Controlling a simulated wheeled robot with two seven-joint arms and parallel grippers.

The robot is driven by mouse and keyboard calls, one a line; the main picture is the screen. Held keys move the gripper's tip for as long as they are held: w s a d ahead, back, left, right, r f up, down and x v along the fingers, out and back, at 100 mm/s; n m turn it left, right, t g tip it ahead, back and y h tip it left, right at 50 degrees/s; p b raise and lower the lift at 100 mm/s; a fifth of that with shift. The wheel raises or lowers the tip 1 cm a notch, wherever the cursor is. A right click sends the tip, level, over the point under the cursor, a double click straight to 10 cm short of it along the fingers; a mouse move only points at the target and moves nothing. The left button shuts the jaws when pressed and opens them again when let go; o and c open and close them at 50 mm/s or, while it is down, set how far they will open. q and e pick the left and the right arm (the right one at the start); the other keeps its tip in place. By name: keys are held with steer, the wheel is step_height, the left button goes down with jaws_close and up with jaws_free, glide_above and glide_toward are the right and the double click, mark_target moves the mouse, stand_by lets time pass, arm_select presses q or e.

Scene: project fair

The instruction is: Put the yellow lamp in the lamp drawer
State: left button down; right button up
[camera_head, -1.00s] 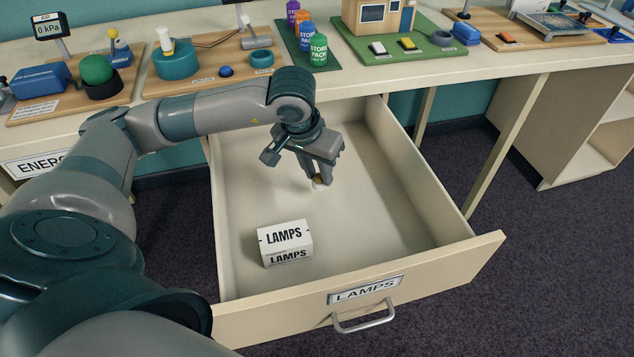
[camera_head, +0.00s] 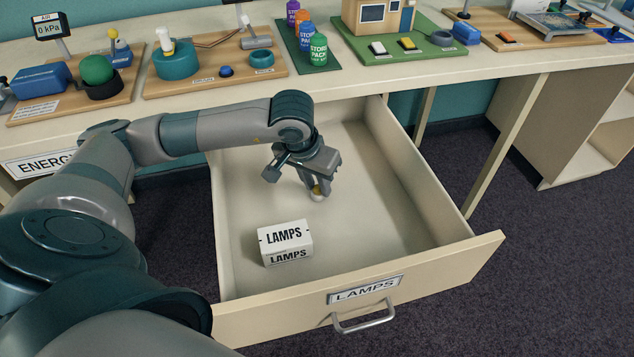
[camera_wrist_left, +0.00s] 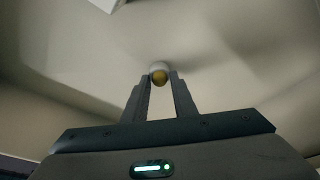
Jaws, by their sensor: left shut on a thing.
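The lamp drawer (camera_head: 468,247) is pulled open under the bench, with a LAMPS label and a handle on its front. My left gripper (camera_head: 318,190) is inside the drawer, pointing down, shut on the yellow lamp (camera_head: 317,192). The lamp is small, mostly covered by the fingers, and low near the drawer floor; I cannot tell if it touches. My right gripper is not in view.
A white LAMPS box (camera_head: 285,243) stands in the drawer's front left part. The drawer floor to the right is clear. Above, the bench holds a green ball stand (camera_head: 98,72), storage packs (camera_head: 319,50) and a model house (camera_head: 380,15).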

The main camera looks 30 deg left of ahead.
arm_select(q)
steer(key=shift+f, duration=0.1)
steer(key=c, duration=1.4)
jaws_free()
steer(key=shift+c, duration=0.2)
steer(key=v, duration=1.2)
